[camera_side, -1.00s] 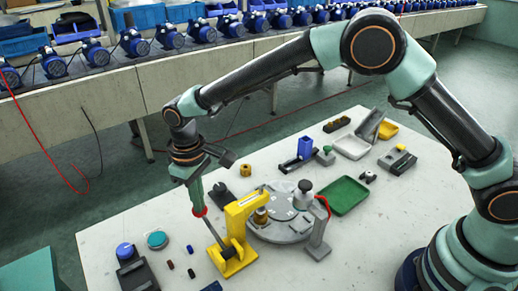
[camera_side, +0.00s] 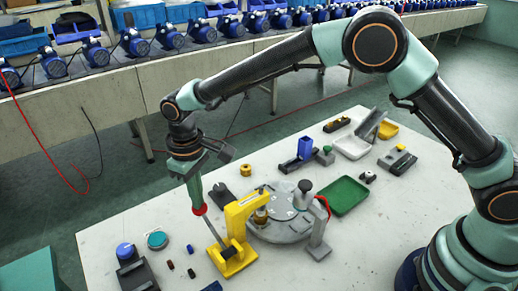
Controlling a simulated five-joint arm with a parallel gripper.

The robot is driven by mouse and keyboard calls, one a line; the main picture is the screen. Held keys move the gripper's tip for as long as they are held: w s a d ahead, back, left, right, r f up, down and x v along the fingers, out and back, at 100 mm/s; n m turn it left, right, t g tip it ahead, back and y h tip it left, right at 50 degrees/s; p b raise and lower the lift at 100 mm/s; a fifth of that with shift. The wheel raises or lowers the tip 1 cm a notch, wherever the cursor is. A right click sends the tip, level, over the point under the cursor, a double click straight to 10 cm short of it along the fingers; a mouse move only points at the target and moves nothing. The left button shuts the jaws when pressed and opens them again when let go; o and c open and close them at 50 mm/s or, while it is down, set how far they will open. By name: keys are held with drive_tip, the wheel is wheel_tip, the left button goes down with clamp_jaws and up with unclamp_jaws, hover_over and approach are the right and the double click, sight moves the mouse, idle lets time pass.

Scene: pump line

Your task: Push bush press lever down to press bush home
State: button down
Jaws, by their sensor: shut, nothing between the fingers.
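The bush press (camera_side: 238,238) is a yellow C-shaped frame on a yellow base, standing at the left edge of the round grey turntable (camera_side: 275,230). Its lever (camera_side: 214,233) is a thin grey rod that slants up and left from the base to a red knob. A brass-coloured bush (camera_side: 261,215) shows under the press head; how deep it sits I cannot tell. My gripper (camera_side: 198,205) points down with its tip at the red knob. It looks in contact, but I cannot be sure. The fingers are shut with nothing between them.
A grey post (camera_side: 319,240) with a red cable stands right of the turntable. A green tray (camera_side: 343,195) lies farther right. A box with a blue button (camera_side: 125,252) and several small parts lie left of the press.

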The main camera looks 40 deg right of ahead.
drive_tip(key=shift+s+r, duration=0.2)
drive_tip(key=shift+r, duration=0.45)
drive_tip(key=shift+s+r, duration=0.15)
drive_tip(key=shift+r, duration=2.95)
drive_tip(key=s+d+r+m+t, duration=0.25)
drive_tip(key=d+r, duration=0.75)
drive_tip(key=d, duration=0.5)
drive_tip(key=s+d+m+t, duration=0.3)
drive_tip(key=s+d, duration=0.9)
drive_tip(key=d, duration=0.1)
drive_tip(key=shift+f, duration=0.15)
drive_tip(key=shift+m, duration=0.25)
